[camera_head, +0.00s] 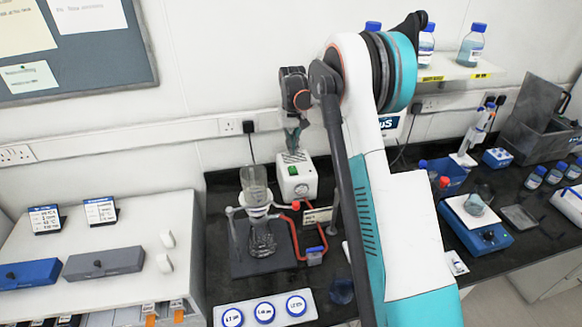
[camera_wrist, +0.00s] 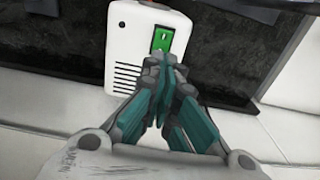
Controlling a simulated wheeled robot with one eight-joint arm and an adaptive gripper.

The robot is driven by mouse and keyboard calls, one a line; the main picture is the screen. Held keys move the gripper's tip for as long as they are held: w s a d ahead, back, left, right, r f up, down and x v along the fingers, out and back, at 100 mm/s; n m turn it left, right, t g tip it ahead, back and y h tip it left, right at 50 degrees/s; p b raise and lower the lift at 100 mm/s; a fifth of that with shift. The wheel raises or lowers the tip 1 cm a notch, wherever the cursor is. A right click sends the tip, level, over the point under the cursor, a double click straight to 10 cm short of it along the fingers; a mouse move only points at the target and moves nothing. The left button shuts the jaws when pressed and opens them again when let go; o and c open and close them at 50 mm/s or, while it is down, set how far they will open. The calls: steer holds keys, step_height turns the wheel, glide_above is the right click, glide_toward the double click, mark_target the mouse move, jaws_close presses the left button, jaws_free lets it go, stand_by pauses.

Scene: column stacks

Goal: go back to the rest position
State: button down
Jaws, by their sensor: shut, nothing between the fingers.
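My gripper (camera_wrist: 160,62) is shut and empty in the wrist view, its teal fingers together. In the head view my gripper (camera_head: 292,150) points down in front of the wall, above the white box with a green switch (camera_head: 296,177). In the wrist view the white box (camera_wrist: 125,50) lies beyond the fingertips, with its green switch (camera_wrist: 163,38) just past them. I cannot tell from these views how large the gap between fingertips and box is. My arm crosses the middle of the head view and hides part of the bench.
A glass column (camera_head: 256,190) on a stand with red tubing (camera_head: 284,226) stands left of my arm. Labelled round lids on a white tray (camera_head: 264,312) sit in front. A shelf (camera_head: 458,73) with bottles is at right. A balance (camera_head: 478,226) and glassware crowd the right bench.

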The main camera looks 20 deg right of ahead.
steer(key=s+a+r+t+b, duration=0.1)
steer(key=s+a+r+b, duration=0.2)
steer(key=s, duration=0.3)
steer(key=s+a+r+n+t+b, duration=0.1)
steer(key=s+a+r+b, duration=0.25)
steer(key=s, duration=0.25)
steer(key=s+a+r+t+b, duration=0.1)
steer(key=s+a+r+b, duration=0.1)
steer(key=s+a+r, duration=0.3)
steer(key=s+a+f+t+b, duration=0.1)
steer(key=s+f+b, duration=0.1)
steer(key=s+f, duration=0.2)
steer(key=s+a+f+n+t+b, duration=0.1)
steer(key=s+f+b, duration=0.2)
steer(key=s, duration=0.8)
steer(key=s+a+f+t+b, duration=0.2)
steer(key=s+f, duration=0.3)
steer(key=s, duration=0.3)
steer(key=shift+f+b, duration=0.3)
steer(key=shift+b, duration=0.45)
